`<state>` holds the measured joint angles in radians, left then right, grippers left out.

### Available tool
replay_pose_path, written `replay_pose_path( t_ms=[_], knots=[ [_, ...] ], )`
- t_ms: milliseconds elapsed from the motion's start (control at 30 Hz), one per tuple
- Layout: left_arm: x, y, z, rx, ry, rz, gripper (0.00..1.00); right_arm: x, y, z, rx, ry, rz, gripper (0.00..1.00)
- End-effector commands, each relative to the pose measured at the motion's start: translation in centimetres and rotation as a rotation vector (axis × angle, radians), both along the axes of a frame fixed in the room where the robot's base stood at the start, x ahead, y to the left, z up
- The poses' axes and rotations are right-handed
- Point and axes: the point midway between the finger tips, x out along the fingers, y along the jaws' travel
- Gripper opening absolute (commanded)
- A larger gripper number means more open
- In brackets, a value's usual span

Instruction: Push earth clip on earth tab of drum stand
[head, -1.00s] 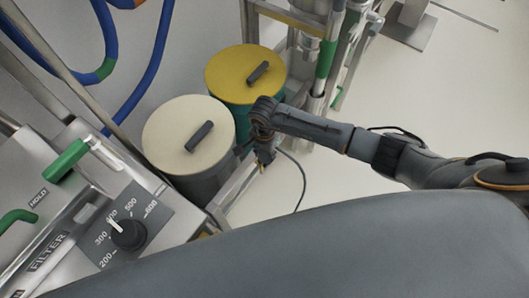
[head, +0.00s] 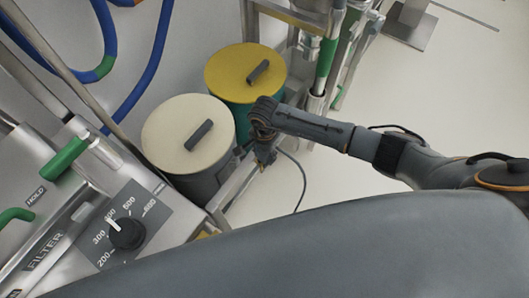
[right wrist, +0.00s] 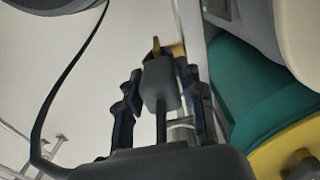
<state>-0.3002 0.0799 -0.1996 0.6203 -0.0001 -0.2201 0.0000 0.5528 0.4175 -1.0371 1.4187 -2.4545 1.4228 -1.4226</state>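My right gripper (head: 263,160) points down beside the metal drum stand (head: 236,190), to the right of the cream-lidded drum (head: 190,140). In the right wrist view its fingers (right wrist: 160,100) are closed around the dark earth clip (right wrist: 159,84), whose brass-coloured tip points away from the gripper. A yellowish piece (right wrist: 178,50), which may be the earth tab, shows beside that tip at the stand's rail (right wrist: 192,45). I cannot tell whether tip and piece touch. My left gripper is out of view.
A yellow-lidded green drum (head: 245,75) stands behind the cream-lidded one. A dark cable (head: 302,180) loops over the clear pale floor on the right. The filter panel with a dial (head: 126,233) is at left, below blue hoses (head: 150,75).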

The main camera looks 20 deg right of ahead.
Motion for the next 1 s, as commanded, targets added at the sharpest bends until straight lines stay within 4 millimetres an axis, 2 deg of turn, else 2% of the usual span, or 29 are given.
replay_pose_path(
  t_ms=[33,67,367,467,567,900,1000],
  knots=[
    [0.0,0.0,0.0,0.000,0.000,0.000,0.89,0.0,0.0,0.0,0.000,0.000,0.000,0.54],
    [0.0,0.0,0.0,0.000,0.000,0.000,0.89,0.0,0.0,0.0,0.000,0.000,0.000,0.58],
    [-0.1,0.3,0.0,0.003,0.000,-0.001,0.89,0.0,0.0,0.1,0.000,0.000,0.000,0.58],
    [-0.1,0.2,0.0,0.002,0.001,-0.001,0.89,0.1,0.0,0.8,0.001,-0.003,0.000,0.58],
    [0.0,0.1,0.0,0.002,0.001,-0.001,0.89,0.2,0.0,2.3,0.001,-0.004,0.001,0.58],
    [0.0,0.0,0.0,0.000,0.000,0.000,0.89,0.1,0.0,9.3,-0.001,-0.004,0.002,0.58],
    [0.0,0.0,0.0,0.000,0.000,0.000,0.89,0.1,0.0,10.7,0.000,-0.004,0.001,0.58]
  ],
)
